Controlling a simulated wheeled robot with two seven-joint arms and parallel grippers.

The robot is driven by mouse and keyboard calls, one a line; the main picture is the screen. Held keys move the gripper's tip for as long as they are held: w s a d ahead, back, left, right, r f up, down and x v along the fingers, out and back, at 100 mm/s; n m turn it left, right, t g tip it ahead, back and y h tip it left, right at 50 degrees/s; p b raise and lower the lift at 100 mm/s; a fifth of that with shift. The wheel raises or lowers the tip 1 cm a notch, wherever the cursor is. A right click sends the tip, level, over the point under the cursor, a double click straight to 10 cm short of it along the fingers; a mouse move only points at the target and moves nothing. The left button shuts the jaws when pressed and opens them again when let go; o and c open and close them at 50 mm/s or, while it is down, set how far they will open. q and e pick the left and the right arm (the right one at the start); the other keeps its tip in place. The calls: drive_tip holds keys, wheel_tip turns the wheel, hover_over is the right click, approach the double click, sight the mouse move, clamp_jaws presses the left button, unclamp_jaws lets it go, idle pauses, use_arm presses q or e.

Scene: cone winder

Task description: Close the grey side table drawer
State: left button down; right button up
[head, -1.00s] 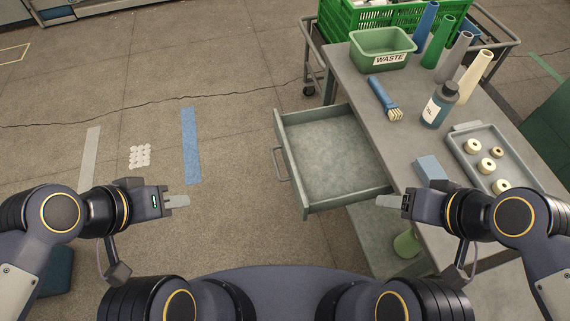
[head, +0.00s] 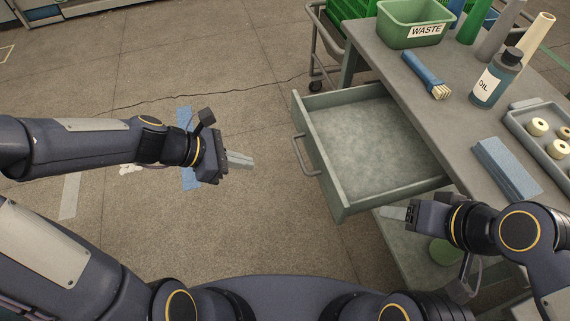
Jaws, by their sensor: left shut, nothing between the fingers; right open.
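The grey side table (head: 425,103) stands at the right with its drawer (head: 334,188) pulled out to the left. The drawer is empty, and its bar handle (head: 305,155) is on its left-facing front. My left gripper (head: 250,161) is shut and empty, pointing right, left of the handle with a gap between them. My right gripper (head: 382,212) is open and empty, near the drawer's lower right corner and the table's near edge. Whether it touches the drawer cannot be told.
On the table are a green waste bin (head: 400,35), a brush (head: 424,72), an oil bottle (head: 494,82), a blue block (head: 505,168) and a grey tray (head: 518,124) with rolls. A green crate (head: 350,20) on a trolley stands behind.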

use_arm(q)
drive_tip(key=w+d+f+b, duration=0.2)
drive_tip(key=w+d+f, duration=0.1)
drive_tip(key=d, duration=0.7)
drive_tip(key=shift+f, duration=0.8)
